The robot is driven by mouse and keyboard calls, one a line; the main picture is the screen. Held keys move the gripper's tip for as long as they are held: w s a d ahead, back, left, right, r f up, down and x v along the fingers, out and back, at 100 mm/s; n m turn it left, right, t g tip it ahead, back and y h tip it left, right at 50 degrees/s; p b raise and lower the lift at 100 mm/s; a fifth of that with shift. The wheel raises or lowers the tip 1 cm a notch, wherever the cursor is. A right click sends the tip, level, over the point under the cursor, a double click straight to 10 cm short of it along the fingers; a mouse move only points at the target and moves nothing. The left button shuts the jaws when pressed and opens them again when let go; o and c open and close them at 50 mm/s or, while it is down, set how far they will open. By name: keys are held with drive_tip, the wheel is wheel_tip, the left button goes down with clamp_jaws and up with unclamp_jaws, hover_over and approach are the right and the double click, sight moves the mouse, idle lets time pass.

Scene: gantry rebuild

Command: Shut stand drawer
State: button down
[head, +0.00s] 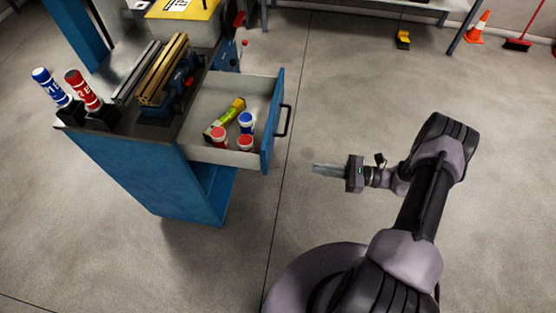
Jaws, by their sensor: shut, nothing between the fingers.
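The stand (150,178) is a blue cabinet with a grey top, at the left of the head view. Its drawer (205,155) is pulled out to the right, and its inside shows. The drawer has a blue front panel (275,115) with a dark handle (286,121). In the drawer lie a green and yellow tube (225,119), a blue-capped can (246,121) and two red-capped cans (219,136) (245,143). My gripper (316,169) is shut and empty. It is to the right of the drawer front, apart from the handle, and points left.
On the stand top are a vise (172,90), a blue bottle (50,86) and a red bottle (83,90) in black holders. A bench (380,8), an orange cone (478,27) and a red broom (517,44) are at the back.

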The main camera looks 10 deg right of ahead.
sight(267, 161)
drive_tip(key=b+x, duration=0.2)
drive_tip(key=x, duration=1.2)
drive_tip(key=shift+f, duration=0.1)
